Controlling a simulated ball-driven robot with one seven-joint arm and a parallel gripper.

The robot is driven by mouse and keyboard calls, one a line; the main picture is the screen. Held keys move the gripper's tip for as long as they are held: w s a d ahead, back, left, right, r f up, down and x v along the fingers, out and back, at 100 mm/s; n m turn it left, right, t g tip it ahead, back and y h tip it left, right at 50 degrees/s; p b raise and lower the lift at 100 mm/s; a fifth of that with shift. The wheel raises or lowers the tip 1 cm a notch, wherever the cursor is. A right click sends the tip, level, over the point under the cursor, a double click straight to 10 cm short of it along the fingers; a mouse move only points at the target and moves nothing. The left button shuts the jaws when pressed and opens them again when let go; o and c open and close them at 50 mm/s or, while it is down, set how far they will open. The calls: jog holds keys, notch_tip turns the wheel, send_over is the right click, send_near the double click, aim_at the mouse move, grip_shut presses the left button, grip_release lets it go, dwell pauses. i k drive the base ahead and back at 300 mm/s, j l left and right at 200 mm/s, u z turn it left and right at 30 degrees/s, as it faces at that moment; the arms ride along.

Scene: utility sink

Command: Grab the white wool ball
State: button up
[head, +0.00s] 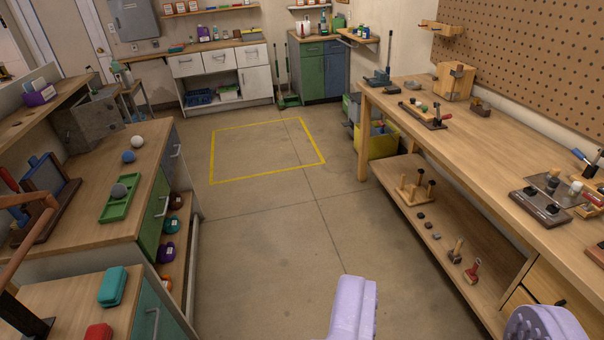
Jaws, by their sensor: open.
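A small white ball (137,141), which looks like the white wool ball, rests on the wooden top of the left counter, toward its far part. A blue ball (128,156) sits just in front of it, close by. A grey ball (118,191) lies at the green tray (117,209) nearer to me. My gripper (446,296) shows as two pale purple fingers at the bottom right. They are wide apart with nothing between them. It is far from the white ball, over the floor to the right of the left counter.
The left counter (85,228) also bears a dark wooden rack and a grey metal box. A teal block (113,286) and a red block (98,332) lie nearer. A long workbench (470,130) with tools lines the right. The middle floor, with a yellow outline (268,180), is clear.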

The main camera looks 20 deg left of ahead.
aim_at(137, 141)
jog(key=i+j+u, duration=0.2)
jog(key=i+u, duration=0.25)
jog(key=i+j+u, duration=0.1)
jog(key=u, duration=0.3)
jog(key=i+l+u, duration=0.1)
jog(key=i+u, duration=0.35)
jog(key=i+j, duration=0.15)
jog(key=i, duration=0.15)
jog(key=i+j+u, duration=0.15)
jog(key=i, duration=0.15)
jog(key=i+l+z, duration=0.15)
jog(key=l, duration=0.35)
jog(key=i+l+z, duration=0.2)
jog(key=i+l, duration=0.2)
jog(key=i+l+z, duration=0.15)
jog(key=i+l, duration=0.2)
jog(key=l, duration=0.2)
jog(key=i+l, duration=0.1)
jog(key=i, duration=0.7)
jog(key=i+l, duration=0.15)
jog(key=i, duration=0.6)
jog(key=i+u, duration=0.9)
jog(key=i+j+u, duration=0.15)
jog(key=i+u, duration=0.8)
jog(key=k, duration=0.05)
